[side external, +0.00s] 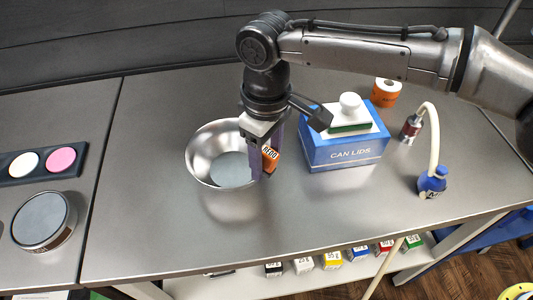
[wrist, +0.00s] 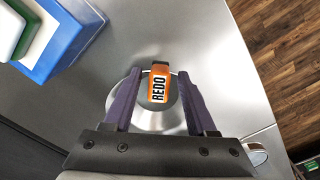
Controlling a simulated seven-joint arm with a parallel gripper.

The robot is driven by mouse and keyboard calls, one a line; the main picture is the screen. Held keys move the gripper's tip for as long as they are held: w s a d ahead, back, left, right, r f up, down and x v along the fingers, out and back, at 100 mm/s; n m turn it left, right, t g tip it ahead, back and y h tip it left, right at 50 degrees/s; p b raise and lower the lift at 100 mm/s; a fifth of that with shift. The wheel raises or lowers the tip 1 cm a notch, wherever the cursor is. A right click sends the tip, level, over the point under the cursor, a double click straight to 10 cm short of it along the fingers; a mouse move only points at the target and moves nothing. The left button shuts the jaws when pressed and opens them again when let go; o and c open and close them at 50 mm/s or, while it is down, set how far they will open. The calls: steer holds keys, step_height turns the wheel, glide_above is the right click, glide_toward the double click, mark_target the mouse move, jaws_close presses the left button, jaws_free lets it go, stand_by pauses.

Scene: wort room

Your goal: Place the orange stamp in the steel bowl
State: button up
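The orange stamp (wrist: 158,88), labelled REDO, shows between my gripper's two purple fingers in the wrist view, with a gap on each side. My gripper (wrist: 159,74) is open, pointing down over the right part of the steel bowl (side external: 203,150). In the side view the stamp (side external: 270,158) is beside the near finger, level with the fingertips, and overlaps the bowl's right rim. I cannot tell what supports it or whether it touches the bowl. The fingers hide part of the bowl's right side.
A blue CAN LIDS box (side external: 345,153) with a green and white knobbed block (side external: 349,115) on it stands right of the bowl. A round tin (side external: 41,219) is at left. The front counter is clear.

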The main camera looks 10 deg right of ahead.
mark_target(267, 151)
step_height(267, 151, up, 11)
steer(key=shift+w+a+r, duration=0.1)
steer(key=shift+r, duration=0.5)
stand_by(0.4)
